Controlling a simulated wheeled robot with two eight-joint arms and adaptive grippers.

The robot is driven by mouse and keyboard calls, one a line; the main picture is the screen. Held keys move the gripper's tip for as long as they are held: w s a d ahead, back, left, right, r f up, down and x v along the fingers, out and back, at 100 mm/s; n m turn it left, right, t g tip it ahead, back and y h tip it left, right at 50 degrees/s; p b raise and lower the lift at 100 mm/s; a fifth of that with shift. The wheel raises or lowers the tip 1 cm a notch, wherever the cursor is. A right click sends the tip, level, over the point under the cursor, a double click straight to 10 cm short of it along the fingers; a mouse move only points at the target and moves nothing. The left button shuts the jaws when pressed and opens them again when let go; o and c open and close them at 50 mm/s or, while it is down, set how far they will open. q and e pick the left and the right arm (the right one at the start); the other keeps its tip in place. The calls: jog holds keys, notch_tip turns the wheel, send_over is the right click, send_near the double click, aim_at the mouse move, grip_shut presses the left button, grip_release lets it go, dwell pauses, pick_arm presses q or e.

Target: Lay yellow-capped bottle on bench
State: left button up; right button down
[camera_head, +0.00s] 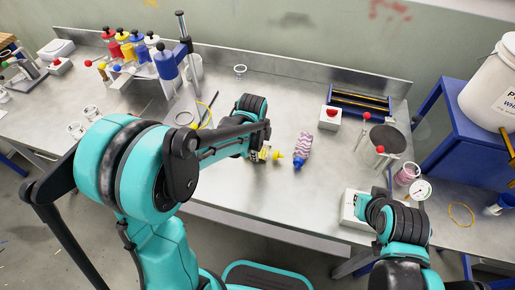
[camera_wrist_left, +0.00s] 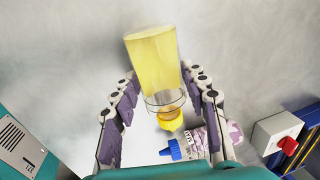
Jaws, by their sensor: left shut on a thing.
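The yellow-capped bottle (camera_wrist_left: 152,62) has a clear body with yellow contents. In the left wrist view it lies between the two fingers of my left gripper (camera_wrist_left: 162,84), which is shut on it. Its yellow cap (camera_wrist_left: 170,119) points toward the bottom of that view. In the head view the bottle is mostly hidden by my left gripper (camera_head: 256,154), and its yellow cap (camera_head: 278,155) points right, so it is on its side. I cannot tell whether it touches the bench (camera_head: 262,203). My right gripper (camera_head: 362,206) is at the right beside a white box, its fingers unclear.
A pink patterned bottle with a blue cap (camera_head: 302,150) lies close to the right of the held bottle. A white box with a red button (camera_head: 329,118) and a blue-framed rack (camera_head: 360,102) stand behind. A bottle rack (camera_head: 125,72) stands back left. The front middle bench is clear.

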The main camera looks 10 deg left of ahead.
pick_arm(q)
jog(key=o, duration=1.2)
jog(key=shift+f, duration=0.1)
jog(key=shift+r, duration=0.25)
notch_tip(320, 180, up, 11)
jog(key=s+p, duration=0.2)
jog(key=p, duration=0.3)
jog(key=s+a+r+n+t, duration=0.2)
jog(key=s+n, duration=0.5)
jog(key=n, duration=0.2)
jog(key=s+a+r+n+t, duration=0.2)
jog(key=s+n+t, duration=0.1)
jog(key=s+n, duration=0.4)
jog(key=shift+s+n, duration=0.25)
jog(key=shift+n, duration=0.95)
